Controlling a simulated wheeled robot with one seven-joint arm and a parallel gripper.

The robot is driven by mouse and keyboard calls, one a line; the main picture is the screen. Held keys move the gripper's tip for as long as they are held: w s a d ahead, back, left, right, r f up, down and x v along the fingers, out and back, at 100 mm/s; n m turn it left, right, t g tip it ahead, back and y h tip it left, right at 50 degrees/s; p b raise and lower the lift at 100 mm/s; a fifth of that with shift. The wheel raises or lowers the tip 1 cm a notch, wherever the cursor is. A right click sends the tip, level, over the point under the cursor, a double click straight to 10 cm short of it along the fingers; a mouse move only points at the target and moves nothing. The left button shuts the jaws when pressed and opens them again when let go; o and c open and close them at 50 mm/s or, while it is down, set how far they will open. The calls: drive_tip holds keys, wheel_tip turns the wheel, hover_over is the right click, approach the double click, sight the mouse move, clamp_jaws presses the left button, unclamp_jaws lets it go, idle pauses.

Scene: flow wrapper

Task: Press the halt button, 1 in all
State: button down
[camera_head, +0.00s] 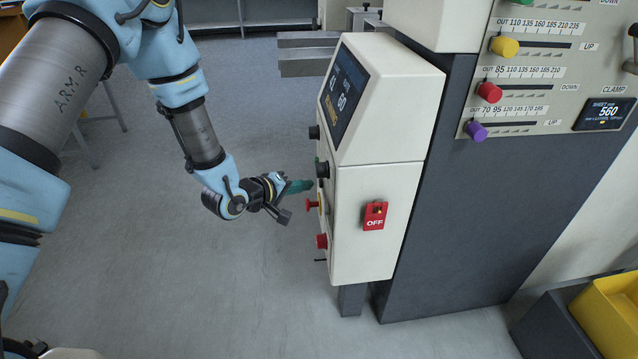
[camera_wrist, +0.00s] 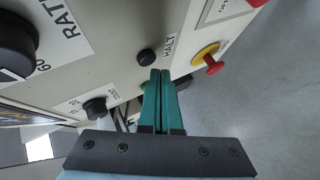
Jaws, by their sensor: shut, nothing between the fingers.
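The halt button (camera_wrist: 147,57) is a small round black button on the cream panel in the wrist view, with a HALT label beside it. My gripper (camera_wrist: 160,73) has its two green fingers side by side and shut, with nothing between them. The fingertips are just below and right of the button in that view; I cannot tell whether they touch the panel. I cannot make out the halt button there.
A red switch on a yellow plate (camera_wrist: 208,56) sits right of the halt button. A large black rate dial (camera_wrist: 15,45) and another black knob (camera_wrist: 95,107) are on the left. A red OFF lock (camera_head: 375,216) is on the box. The floor left of the box is open.

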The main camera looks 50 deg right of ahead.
drive_tip(key=shift+s+d, duration=0.2)
drive_tip(key=shift+d, duration=0.05)
drive_tip(key=shift+s+d, duration=0.3)
idle(0.9)
drive_tip(key=shift+w+a, duration=0.5)
drive_tip(key=shift+a, duration=0.15)
drive_tip(key=shift+w+a+p, duration=0.2)
drive_tip(key=shift+w+a, duration=0.6)
drive_tip(key=shift+a, duration=0.2)
drive_tip(key=shift+w+a+p, duration=0.2)
drive_tip(key=shift+w+a, duration=0.6)
drive_tip(key=shift+a, duration=0.15)
